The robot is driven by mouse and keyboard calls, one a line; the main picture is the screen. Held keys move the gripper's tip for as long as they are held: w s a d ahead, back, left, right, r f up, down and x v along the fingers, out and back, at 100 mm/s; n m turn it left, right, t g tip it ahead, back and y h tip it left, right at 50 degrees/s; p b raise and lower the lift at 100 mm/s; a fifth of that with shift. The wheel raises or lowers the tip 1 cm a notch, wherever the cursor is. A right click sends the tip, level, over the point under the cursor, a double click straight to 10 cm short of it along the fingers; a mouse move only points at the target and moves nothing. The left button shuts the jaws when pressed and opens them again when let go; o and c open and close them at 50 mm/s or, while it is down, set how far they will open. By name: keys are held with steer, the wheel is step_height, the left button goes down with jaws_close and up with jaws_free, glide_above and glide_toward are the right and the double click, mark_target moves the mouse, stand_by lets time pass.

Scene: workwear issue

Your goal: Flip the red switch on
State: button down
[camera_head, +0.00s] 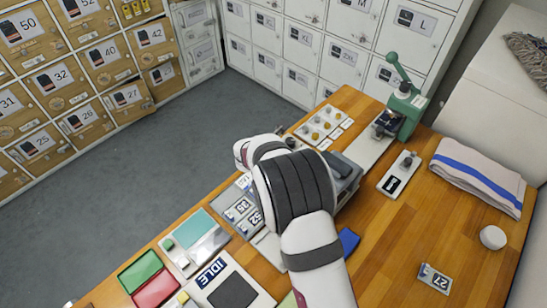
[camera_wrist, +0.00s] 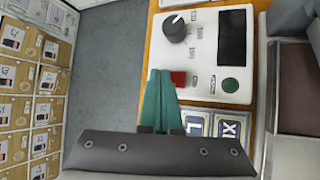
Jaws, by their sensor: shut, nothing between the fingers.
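In the wrist view, the red switch (camera_wrist: 178,78) is a small red block on a white control panel (camera_wrist: 205,70). My gripper (camera_wrist: 160,73) has teal fingers that are closed together with nothing between them. Their tips are just left of the red switch in the picture, very close to it; whether they touch it I cannot tell. In the head view, my arm covers the middle of the bench, and I make out neither the switch nor my fingers there.
The panel also carries a black dial (camera_wrist: 174,28), a dark screen (camera_wrist: 232,36) and a green button (camera_wrist: 230,86). Size plates (camera_wrist: 230,126) lie nearby. On the wooden bench (camera_head: 395,240) stand a green press (camera_head: 405,108) and a folded striped towel (camera_head: 478,175). Lockers line the walls beyond clear floor.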

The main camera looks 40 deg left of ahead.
steer(key=shift+f, duration=0.35)
steer(key=shift+d+f, duration=0.3)
steer(key=shift+f, duration=0.35)
stand_by(0.8)
steer(key=shift+r, duration=0.15)
steer(key=shift+s+r, duration=0.15)
steer(key=shift+r, duration=0.15)
steer(key=shift+a+r, duration=0.2)
steer(key=shift+r, duration=0.7)
steer(key=shift+a+r, duration=0.15)
steer(key=shift+r, duration=0.75)
steer(key=shift+a+r, duration=0.2)
steer(key=shift+r, duration=0.7)
